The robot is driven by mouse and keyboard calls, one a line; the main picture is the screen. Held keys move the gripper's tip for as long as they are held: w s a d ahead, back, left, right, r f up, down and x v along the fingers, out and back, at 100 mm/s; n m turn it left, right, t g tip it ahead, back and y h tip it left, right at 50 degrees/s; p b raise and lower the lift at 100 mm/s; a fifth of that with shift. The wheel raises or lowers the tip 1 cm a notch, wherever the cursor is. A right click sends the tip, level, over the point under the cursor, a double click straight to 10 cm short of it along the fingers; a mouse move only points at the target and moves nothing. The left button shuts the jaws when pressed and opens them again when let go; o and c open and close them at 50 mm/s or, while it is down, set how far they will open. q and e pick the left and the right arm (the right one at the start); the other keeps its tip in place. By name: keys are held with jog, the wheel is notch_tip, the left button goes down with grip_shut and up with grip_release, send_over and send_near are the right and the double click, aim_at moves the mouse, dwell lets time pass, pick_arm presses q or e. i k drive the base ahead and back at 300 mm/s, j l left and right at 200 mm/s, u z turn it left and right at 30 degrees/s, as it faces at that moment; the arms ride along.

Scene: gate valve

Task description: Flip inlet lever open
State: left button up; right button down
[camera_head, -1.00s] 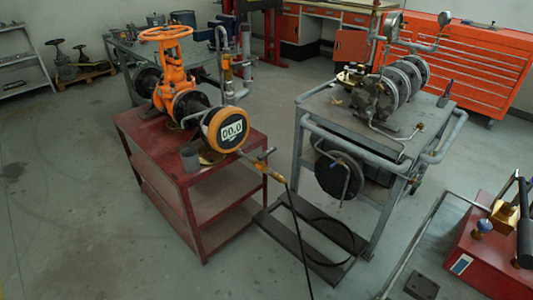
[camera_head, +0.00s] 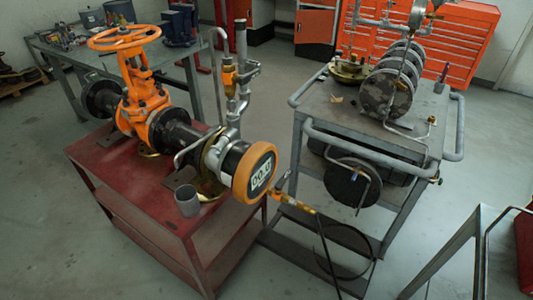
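An orange gate valve (camera_head: 146,100) with an orange handwheel (camera_head: 123,37) stands on a red cart in the head view. Black flanged pipe (camera_head: 176,134) runs from it to a round orange-rimmed digital gauge (camera_head: 254,173) at the near end. A yellow fitting (camera_head: 294,204) joins the gauge end to a black hose. A second yellow-orange part (camera_head: 229,80) sits on the upright pipework behind the gauge. I cannot tell which of these is the inlet lever or how its handle stands. Neither of my grippers is in view.
The red cart (camera_head: 100,160) carries a grey cup (camera_head: 187,200). A workbench (camera_head: 70,55) and orange cabinets (camera_head: 455,40) stand behind. Floor at lower left is clear.

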aim_at(281, 183)
jog(key=i+j+z, duration=0.1)
jog(key=j, duration=0.25)
jog(key=i+j+z, duration=0.1)
jog(key=j, duration=0.25)
jog(key=i+j+z, duration=0.1)
jog(key=i+j, duration=0.15)
jog(key=i+j+z, duration=0.1)
jog(key=j, duration=0.35)
jog(key=i+j+z, duration=0.1)
jog(key=j, duration=0.3)
jog(key=i+j+z, duration=0.1)
jog(key=j, duration=0.3)
jog(key=i, duration=0.05)
